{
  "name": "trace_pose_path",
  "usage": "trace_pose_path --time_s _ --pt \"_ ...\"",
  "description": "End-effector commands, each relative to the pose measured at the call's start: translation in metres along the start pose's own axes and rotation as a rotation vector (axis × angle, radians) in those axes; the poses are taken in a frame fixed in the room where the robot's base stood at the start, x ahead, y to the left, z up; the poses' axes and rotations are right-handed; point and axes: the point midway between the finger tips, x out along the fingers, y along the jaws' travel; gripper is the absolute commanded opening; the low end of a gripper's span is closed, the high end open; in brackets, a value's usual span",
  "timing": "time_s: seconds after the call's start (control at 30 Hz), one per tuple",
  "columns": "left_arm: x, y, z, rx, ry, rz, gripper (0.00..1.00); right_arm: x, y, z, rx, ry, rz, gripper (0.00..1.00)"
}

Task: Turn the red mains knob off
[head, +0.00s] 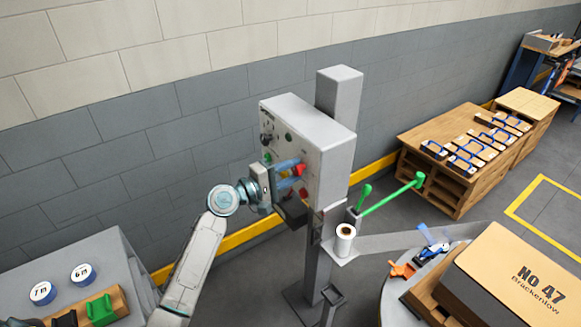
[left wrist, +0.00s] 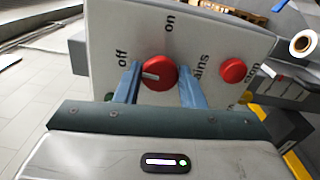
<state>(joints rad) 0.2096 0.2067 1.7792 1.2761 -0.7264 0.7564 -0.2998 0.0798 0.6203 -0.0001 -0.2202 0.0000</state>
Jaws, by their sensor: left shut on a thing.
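The red mains knob (left wrist: 158,73) sits on the pale panel face, and it also shows in the head view (head: 300,169). In the left wrist view its white pointer line points left, to the side where "off" is printed and a little below that word. "On" is printed above the knob. My left gripper (left wrist: 160,80) has its blue fingers on either side of the knob and is shut on it. In the head view the left gripper (head: 288,174) reaches the panel from the left. My right gripper is not in view.
A second red button (left wrist: 233,70) sits beside the knob on the control box (head: 325,150). A paper roll (head: 344,240) and green levers (head: 392,200) are beside the post. A large carton (head: 520,280) lies at the lower right, and a grey bench (head: 120,258) stands at the left.

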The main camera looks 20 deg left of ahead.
Motion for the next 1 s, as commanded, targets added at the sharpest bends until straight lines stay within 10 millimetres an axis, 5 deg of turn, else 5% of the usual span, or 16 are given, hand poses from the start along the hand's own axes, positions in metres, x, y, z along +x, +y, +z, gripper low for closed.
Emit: trace_pose_path --time_s 0.77,0.8,0.9,1.0 --pt "0.0000 -0.0007 -0.0001 -0.106 0.000 -0.001 0.13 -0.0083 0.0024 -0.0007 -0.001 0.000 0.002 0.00" --pt "0.0000 -0.0007 -0.0001 -0.106 0.000 -0.001 0.40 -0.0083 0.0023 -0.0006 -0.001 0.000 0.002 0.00" --pt "0.0000 -0.0006 -0.0001 -0.106 0.000 -0.001 0.57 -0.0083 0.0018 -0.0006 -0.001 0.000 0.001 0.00" --pt "0.0000 -0.0004 -0.0001 -0.105 0.000 -0.001 0.57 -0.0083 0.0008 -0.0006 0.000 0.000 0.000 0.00"
